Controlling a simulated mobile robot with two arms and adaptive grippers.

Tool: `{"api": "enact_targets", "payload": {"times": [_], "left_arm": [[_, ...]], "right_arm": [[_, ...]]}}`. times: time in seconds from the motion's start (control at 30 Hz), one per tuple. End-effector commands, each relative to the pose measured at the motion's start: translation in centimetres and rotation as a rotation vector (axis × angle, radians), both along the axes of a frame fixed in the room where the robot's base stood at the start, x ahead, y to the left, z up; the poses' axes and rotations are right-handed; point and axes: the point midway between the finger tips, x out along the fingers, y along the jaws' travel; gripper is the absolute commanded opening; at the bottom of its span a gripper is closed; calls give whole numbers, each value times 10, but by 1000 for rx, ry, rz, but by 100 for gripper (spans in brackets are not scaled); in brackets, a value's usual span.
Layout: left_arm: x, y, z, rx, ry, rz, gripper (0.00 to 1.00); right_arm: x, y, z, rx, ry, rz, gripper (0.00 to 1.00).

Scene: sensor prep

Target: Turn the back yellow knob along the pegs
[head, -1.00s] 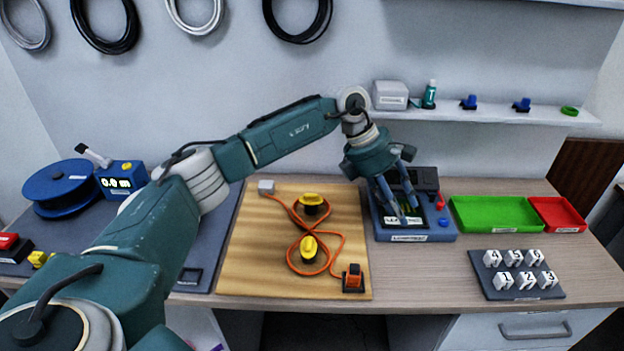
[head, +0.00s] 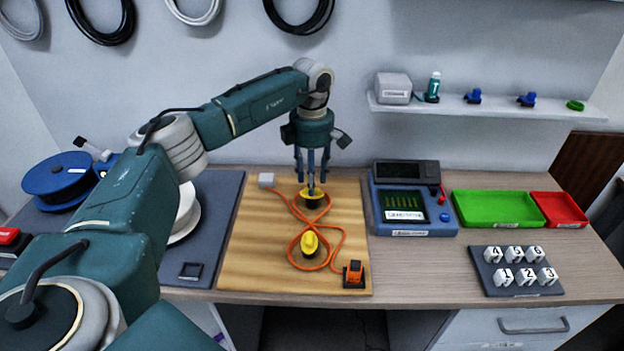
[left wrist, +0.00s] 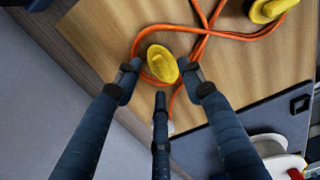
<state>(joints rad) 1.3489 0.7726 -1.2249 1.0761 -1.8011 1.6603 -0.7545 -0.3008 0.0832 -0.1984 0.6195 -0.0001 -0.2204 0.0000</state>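The back yellow knob (head: 314,203) sits on a dark round base on the wooden board (head: 250,240); it also shows in the left wrist view (left wrist: 161,62). The front yellow knob (head: 309,243) stands nearer the board's front edge and shows at the wrist view's top right (left wrist: 266,9). An orange cable (head: 333,232) crosses between the knobs in a figure eight. My left gripper (head: 311,188) points down over the back knob, its three fingers (left wrist: 160,82) spread around the knob with gaps showing. Contact is not visible. My right gripper is out of view.
An orange plug in a black holder (head: 354,275) is at the board's front right. A blue tester (head: 412,226), a green tray (head: 497,222) and a red tray (head: 560,222) stand to the right. A blue spool (head: 58,180) is at left.

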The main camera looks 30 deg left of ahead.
Motion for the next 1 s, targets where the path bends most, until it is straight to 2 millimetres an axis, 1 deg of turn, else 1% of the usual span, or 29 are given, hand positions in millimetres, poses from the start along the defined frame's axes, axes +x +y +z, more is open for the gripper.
{"api": "enact_targets", "payload": {"times": [0.1, 0.2, 0.47, 0.5, 0.57, 0.6, 0.67, 1.0], "left_arm": [[0, 0, -10, 0, 1, -1, 40], [0, 0, -15, 0, 0, -1, 40], [0, 0, -16, 0, 0, -1, 40], [0, 0, -16, 0, 0, -1, 32], [0, 0, -16, 0, 0, -1, 20], [0, 0, -16, 0, 0, -1, 12], [0, 0, -16, 0, 0, -1, 0], [0, -1, -16, -1, -1, 11, 0]], "right_arm": [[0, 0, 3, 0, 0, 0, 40], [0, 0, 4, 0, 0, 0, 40], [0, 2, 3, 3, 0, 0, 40], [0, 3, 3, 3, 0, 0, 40], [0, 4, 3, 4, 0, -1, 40], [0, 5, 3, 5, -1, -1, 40], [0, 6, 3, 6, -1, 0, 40], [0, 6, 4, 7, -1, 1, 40]]}}
